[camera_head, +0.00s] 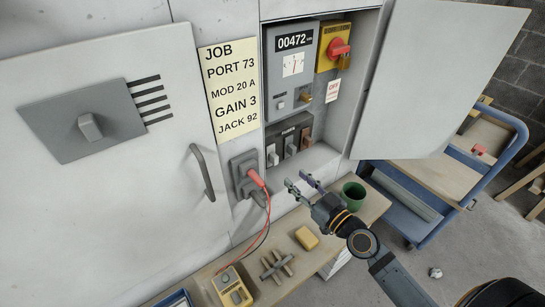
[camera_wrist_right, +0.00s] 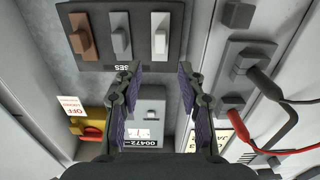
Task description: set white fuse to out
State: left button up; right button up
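The white fuse (camera_head: 272,155) is the left one of three in the dark fuse block (camera_head: 276,133) inside the open cabinet. In the right wrist view, which is upside down, the white fuse (camera_wrist_right: 160,34) is at the right of the row, beside a grey fuse (camera_wrist_right: 120,36) and a brown fuse (camera_wrist_right: 82,35). Its lever setting is hard to tell. My right gripper (camera_head: 299,184) is open and empty, below and in front of the block. In the wrist view its fingers (camera_wrist_right: 159,72) are apart, with nothing between them. My left gripper is not in view.
A meter (camera_head: 292,62) and a yellow switch with red knob (camera_head: 338,48) sit above the fuses. The cabinet door (camera_head: 440,70) stands open at right. A socket box with a red plug (camera_head: 255,178) is at left. A bench below holds a green cup (camera_head: 353,195) and a yellow block (camera_head: 306,238).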

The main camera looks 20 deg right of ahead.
aim_at(277, 161)
jog(key=p+x, duration=0.2)
jog(key=x, duration=0.7)
jog(key=shift+w+a+p, duration=0.1)
jog(key=shift+w+p, duration=0.15)
jog(key=shift+p, duration=0.15)
jog(key=shift+w+a, duration=0.1)
jog(key=shift+w, duration=0.1)
grip_shut()
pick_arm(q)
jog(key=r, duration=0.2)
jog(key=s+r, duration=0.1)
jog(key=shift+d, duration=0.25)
